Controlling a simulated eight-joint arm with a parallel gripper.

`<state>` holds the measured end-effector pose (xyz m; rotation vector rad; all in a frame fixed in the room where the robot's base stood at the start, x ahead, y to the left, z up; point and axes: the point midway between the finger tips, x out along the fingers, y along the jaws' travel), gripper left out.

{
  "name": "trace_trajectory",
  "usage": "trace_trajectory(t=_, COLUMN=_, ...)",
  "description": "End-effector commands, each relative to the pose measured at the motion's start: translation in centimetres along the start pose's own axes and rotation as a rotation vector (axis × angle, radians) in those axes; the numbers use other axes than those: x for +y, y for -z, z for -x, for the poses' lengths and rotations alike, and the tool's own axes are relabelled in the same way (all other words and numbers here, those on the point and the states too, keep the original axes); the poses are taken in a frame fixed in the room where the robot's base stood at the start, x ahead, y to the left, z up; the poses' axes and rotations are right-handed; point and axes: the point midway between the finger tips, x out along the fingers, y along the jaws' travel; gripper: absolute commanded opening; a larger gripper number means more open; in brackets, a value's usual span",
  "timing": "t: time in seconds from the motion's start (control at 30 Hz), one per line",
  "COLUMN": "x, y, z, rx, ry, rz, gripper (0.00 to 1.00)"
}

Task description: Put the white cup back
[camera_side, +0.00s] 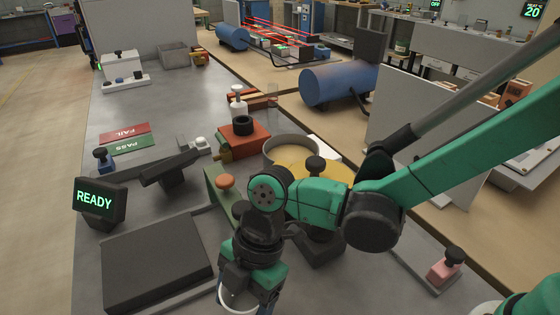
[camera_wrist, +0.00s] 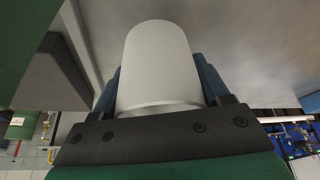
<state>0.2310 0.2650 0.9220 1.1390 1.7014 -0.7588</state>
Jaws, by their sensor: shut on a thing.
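The white cup (camera_wrist: 157,62) fills the middle of the wrist view. My gripper (camera_wrist: 158,84) is shut on it, with a blue-grey finger on each side. In the side view my gripper (camera_side: 243,285) is low at the bottom edge, right of a dark flat block. Only a pale curved part of the cup (camera_side: 226,299) shows below the fingers there. The gripper hides most of the cup, and I cannot tell whether it touches the bench. The place where the cup belongs is not clear in these views.
The dark block (camera_side: 158,262) lies left of my gripper, with a READY display (camera_side: 95,200) behind it. The grey bench (camera_side: 165,105) has free room farther back.

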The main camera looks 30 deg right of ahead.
Motion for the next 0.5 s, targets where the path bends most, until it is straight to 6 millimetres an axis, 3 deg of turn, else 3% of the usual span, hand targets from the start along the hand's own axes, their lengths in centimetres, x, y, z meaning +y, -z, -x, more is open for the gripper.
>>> trace_trajectory(t=0.2, x=0.1, y=-1.0, z=-2.4, rx=0.000, ry=0.000, rz=0.000, gripper=0.11)
trace_trajectory(t=0.5, x=0.0, y=-1.1, z=-2.7, rx=0.000, ry=0.000, rz=0.000, gripper=0.11)
